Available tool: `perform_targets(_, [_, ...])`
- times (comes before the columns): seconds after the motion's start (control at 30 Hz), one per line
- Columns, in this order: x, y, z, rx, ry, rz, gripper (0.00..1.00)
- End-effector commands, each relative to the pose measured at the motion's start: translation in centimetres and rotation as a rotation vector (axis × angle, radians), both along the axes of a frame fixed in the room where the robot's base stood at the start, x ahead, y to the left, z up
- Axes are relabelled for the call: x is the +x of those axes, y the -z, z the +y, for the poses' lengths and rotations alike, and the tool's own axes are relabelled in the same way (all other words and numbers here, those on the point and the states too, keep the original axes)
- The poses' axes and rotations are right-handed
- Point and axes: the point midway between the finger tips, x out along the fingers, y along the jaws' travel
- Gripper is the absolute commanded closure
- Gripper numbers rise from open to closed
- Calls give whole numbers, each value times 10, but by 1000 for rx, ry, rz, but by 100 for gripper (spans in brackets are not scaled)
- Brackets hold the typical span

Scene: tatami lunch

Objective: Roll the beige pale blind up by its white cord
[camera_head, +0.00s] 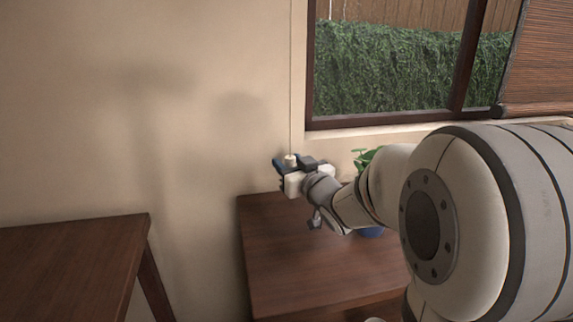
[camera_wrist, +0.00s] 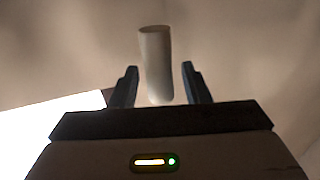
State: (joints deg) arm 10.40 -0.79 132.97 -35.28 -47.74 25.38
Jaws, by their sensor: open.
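A thin white cord (camera_head: 291,80) hangs down the wall just left of the window. Its pale cylindrical pull (camera_head: 290,160) is at my gripper (camera_head: 292,164). In the wrist view the pull (camera_wrist: 156,65) stands between the two dark fingers of my gripper (camera_wrist: 160,88), with a gap on each side. The fingers are open and apart from it. A brown slatted blind (camera_head: 540,55) hangs at the right side of the window, its lower edge near the sill. No beige pale blind shows in either view.
A dark wooden table (camera_head: 290,260) is below my gripper. A plant (camera_head: 366,158) in a blue pot (camera_head: 371,232) is partly hidden behind my arm. Another wooden table (camera_head: 70,255) is at the lower left. The wall between is bare.

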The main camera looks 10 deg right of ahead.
Motion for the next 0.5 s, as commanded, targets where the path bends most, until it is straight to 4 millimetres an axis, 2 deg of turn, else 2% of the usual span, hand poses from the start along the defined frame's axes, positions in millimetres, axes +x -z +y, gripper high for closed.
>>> perform_targets(0.17, [-7,-2,-2,0,1,-2,57])
perform_targets(0.5, [-60,-2,-17,0,3,0,57])
